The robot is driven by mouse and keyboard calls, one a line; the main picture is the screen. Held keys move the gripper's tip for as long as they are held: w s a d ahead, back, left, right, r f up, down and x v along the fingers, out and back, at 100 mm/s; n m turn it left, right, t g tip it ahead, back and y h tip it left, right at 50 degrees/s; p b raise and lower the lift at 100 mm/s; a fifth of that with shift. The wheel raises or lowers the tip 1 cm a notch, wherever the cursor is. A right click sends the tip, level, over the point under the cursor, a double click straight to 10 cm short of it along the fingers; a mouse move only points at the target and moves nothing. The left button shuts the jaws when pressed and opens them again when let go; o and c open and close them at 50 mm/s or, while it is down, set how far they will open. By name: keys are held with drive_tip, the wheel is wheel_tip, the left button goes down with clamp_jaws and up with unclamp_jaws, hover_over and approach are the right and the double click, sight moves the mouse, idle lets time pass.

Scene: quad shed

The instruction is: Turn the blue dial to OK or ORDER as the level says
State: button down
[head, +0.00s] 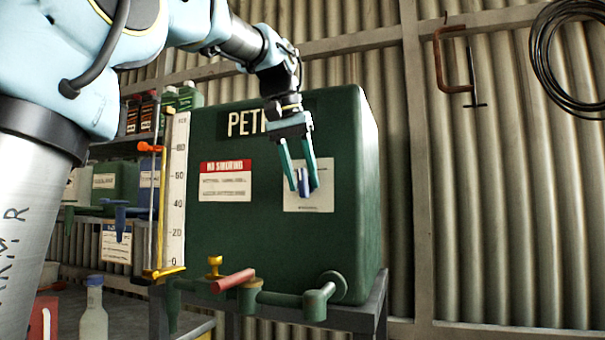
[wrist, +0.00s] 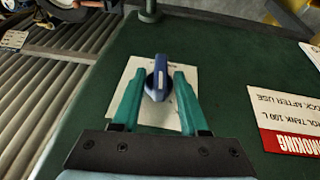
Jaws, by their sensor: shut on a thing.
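The blue dial (head: 304,184) sits on a white plate (head: 322,200) on the front of the green petrol tank (head: 235,125). The plate's lettering is too small or covered to read. A white level scale (head: 175,195) marked 0 to 80 and above stands at the tank's left edge. I cannot make out the liquid level beside it.
A red-handled valve (head: 233,280) and green pipe (head: 280,299) run below the tank. An orange-red fitting (head: 150,148) is left of the scale. A glass bottle (head: 94,312) stands lower left. A clamp (head: 456,65) and black hose (head: 570,60) hang on the right wall.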

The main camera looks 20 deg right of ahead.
drive_tip(key=shift+w+a+n+g+h+p, duration=0.15)
drive_tip(key=shift+n+g+h+p, duration=0.1)
drive_tip(key=shift+g+h, duration=0.3)
drive_tip(key=shift+w+a+n+g+h+p, duration=0.1)
drive_tip(key=shift+n+g+h+p, duration=0.1)
drive_tip(key=shift+g+h, duration=0.35)
drive_tip(key=shift+w+a+f+n+g+h+b, duration=0.1)
drive_tip(key=shift+f+n+g+h+b, duration=0.1)
drive_tip(key=shift+g+h, duration=0.5)
drive_tip(key=shift+w+f+n+g+h+b, duration=0.15)
drive_tip(key=shift+g+h, duration=0.25)
drive_tip(key=shift+h, duration=0.6)
drive_tip(key=shift+s+r, duration=0.1)
drive_tip(key=c, duration=0.8)
unclamp_jaws()
drive_tip(key=v, duration=1)
drive_tip(key=shift+a+r+b, duration=0.15)
drive_tip(key=shift+a+b, duration=0.2)
